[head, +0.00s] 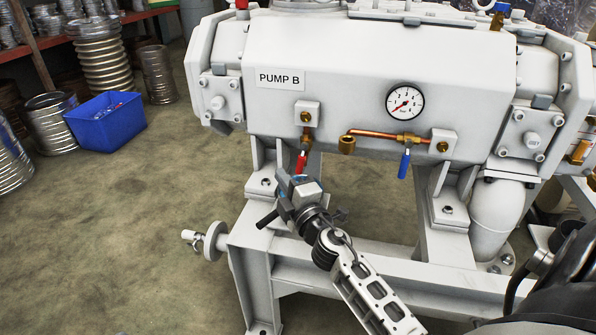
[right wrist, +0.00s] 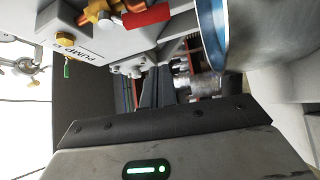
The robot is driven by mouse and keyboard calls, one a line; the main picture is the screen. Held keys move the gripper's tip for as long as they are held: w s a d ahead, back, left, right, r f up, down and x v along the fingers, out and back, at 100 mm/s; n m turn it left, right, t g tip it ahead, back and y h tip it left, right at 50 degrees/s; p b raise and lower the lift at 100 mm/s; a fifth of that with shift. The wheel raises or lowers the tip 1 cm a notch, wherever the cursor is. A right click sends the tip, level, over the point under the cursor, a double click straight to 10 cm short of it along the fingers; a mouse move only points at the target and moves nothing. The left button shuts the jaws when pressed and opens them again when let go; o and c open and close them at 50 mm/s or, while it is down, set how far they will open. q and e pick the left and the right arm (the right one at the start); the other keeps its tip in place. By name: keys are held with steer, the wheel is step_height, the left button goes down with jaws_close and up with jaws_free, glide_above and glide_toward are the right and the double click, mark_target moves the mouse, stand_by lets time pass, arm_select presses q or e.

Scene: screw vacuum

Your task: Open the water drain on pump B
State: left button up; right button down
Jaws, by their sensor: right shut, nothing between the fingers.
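Pump B (head: 340,105) is a large white machine with a "PUMP B" label and a round gauge (head: 405,103). Below the label, a small brass valve has a red handle (head: 301,163) hanging down. To its right, a copper pipe carries a second valve with a blue handle (head: 404,164), also hanging down. My right gripper (head: 286,181) is shut and empty, just below the red handle; I cannot tell whether they touch. In the right wrist view the red handle (right wrist: 147,16) shows at the top. My left gripper is not in view.
The pump's white frame (head: 350,262) and feet surround the gripper from below. A white elbow pipe (head: 497,215) stands to the right. A blue bin (head: 106,120) and metal hoses stand at the left. The floor between them and the pump is clear.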

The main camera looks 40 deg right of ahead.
mark_target(301, 160)
steer(key=d, duration=0.3)
steer(key=shift+w+d+f+b, duration=0.1)
steer(key=shift+d+f+b, duration=0.2)
steer(key=shift+d, duration=0.2)
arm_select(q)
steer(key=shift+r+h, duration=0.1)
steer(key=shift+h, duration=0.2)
arm_select(e)
steer(key=shift+r, duration=0.1)
